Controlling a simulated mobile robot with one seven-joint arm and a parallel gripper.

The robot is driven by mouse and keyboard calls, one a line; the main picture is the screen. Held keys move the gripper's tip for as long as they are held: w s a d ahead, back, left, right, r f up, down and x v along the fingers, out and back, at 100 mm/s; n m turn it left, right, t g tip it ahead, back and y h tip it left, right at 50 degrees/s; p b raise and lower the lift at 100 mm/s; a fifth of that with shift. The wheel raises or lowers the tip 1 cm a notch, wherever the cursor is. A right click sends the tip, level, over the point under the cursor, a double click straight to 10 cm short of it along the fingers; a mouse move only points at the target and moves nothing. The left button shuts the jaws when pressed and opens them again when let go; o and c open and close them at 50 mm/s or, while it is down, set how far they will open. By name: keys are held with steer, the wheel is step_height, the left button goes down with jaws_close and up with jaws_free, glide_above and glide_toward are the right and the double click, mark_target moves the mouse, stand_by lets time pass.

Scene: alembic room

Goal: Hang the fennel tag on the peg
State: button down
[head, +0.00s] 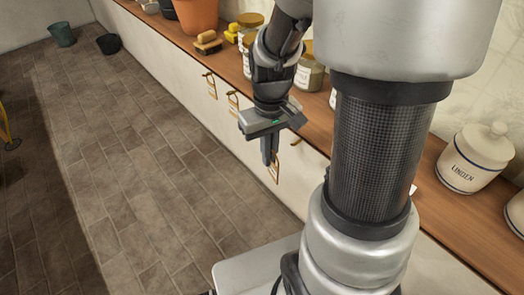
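My gripper (269,160) points down in front of the counter's front face, right of the picture's middle. Its fingers show as one dark, narrow shape, so I cannot tell whether they are open or shut. A small pale tag with a brown edge (275,174) shows beside the fingertips; I cannot tell whether it is held or hangs behind them. Two similar tags hang on the counter front, one at the left (211,86) and one nearer (233,104), each below a brass peg. Another brass peg (297,142) shows right of my gripper. No tag's writing is readable, so the fennel tag cannot be picked out.
The wooden counter top (452,222) carries a white jar marked LINDEN (475,160), several lidded jars, a brush (208,42) and an orange pot (196,14). Two dark buckets (62,34) (109,44) stand on the floor.

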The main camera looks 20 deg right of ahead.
steer(key=shift+w+d+f, duration=0.1)
steer(key=shift+w+d, duration=0.2)
steer(key=shift+d, duration=0.45)
steer(key=shift+w+d+f, duration=0.1)
steer(key=shift+w+d, duration=0.15)
steer(key=shift+d, duration=0.5)
steer(key=shift+w+d+b, duration=0.25)
steer(key=shift+d+b, duration=0.05)
steer(key=shift+d, duration=0.55)
steer(key=shift+w+d+f, duration=0.1)
steer(key=shift+w+d, duration=0.1)
steer(key=shift+d, duration=0.3)
steer(key=shift+w+d, duration=0.15)
steer(key=shift+d, duration=0.35)
